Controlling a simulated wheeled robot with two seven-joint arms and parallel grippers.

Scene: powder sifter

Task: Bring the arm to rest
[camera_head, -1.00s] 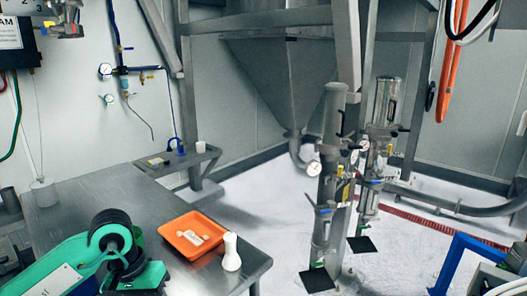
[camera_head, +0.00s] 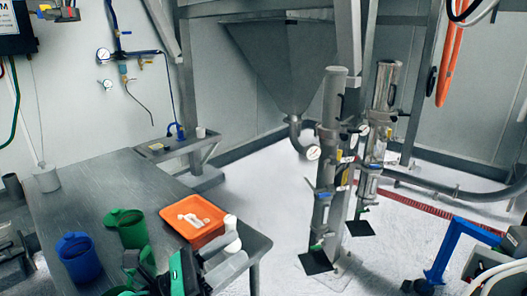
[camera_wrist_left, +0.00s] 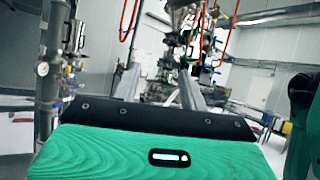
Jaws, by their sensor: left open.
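My left gripper (camera_head: 206,268) is at the bottom of the head view, by the near side of the steel table. Its dark and grey fingers stand apart, with no object visible between them. Part of my green arm shows beside it. In the left wrist view, my green wrist housing (camera_wrist_left: 150,150) fills the bottom and two grey fingers of the left gripper (camera_wrist_left: 158,88) point ahead, spread apart. My right gripper is in neither view.
Steel columns (camera_head: 330,160) stand to the right. Floor between is clear.

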